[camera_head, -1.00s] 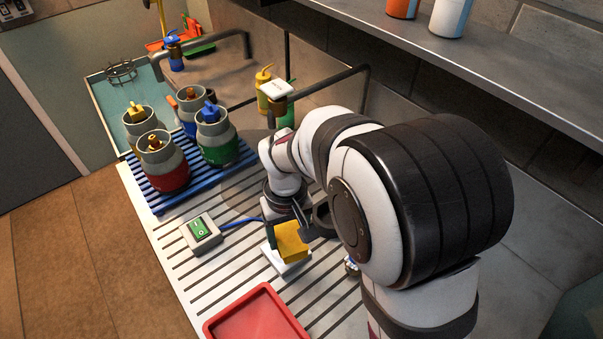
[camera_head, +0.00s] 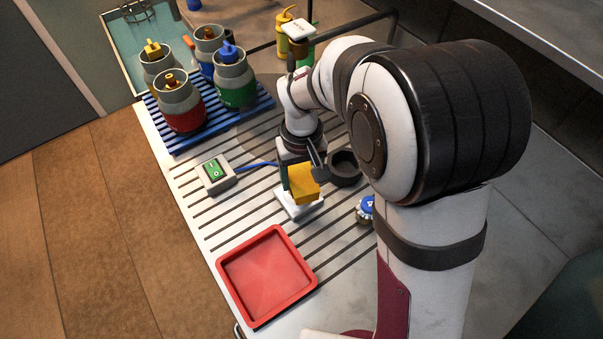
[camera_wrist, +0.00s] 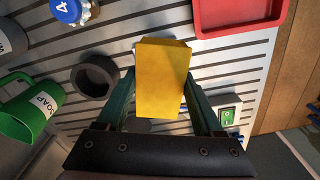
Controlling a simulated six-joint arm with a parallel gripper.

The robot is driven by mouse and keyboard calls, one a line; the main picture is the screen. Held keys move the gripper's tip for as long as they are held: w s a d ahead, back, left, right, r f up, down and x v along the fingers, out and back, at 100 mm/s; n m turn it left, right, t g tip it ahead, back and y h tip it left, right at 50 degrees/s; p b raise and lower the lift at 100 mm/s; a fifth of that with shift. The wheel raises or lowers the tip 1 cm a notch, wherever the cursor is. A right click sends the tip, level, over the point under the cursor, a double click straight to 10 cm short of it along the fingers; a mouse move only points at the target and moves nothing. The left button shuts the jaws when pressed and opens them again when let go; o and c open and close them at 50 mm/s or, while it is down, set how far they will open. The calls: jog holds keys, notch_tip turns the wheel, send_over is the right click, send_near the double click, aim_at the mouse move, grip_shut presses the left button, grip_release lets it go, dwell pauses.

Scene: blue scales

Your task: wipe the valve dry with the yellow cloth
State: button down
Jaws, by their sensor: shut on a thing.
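The yellow cloth (camera_head: 303,186) is a folded block shape held between the fingers of my gripper (camera_head: 298,172). In the wrist view the cloth (camera_wrist: 162,75) sits between the two green fingers of my gripper (camera_wrist: 163,92). It is over a white block (camera_head: 298,204) on the slatted board; I cannot tell if they touch. A round white piece with a blue top (camera_head: 366,209) stands to the right, partly behind my arm; it reads "4" in the wrist view (camera_wrist: 70,10). I cannot tell whether this piece or a bottle top is the valve.
A dark ring-shaped cup (camera_head: 345,167) stands just right of the gripper. A green switch box (camera_head: 215,173) is to the left, a red tray (camera_head: 232,268) in front. Several gas bottles (camera_head: 183,108) stand on a blue rack (camera_head: 172,139). A green soap jug (camera_wrist: 28,118) shows in the wrist view.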

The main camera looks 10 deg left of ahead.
jog(key=shift+f, duration=0.5)
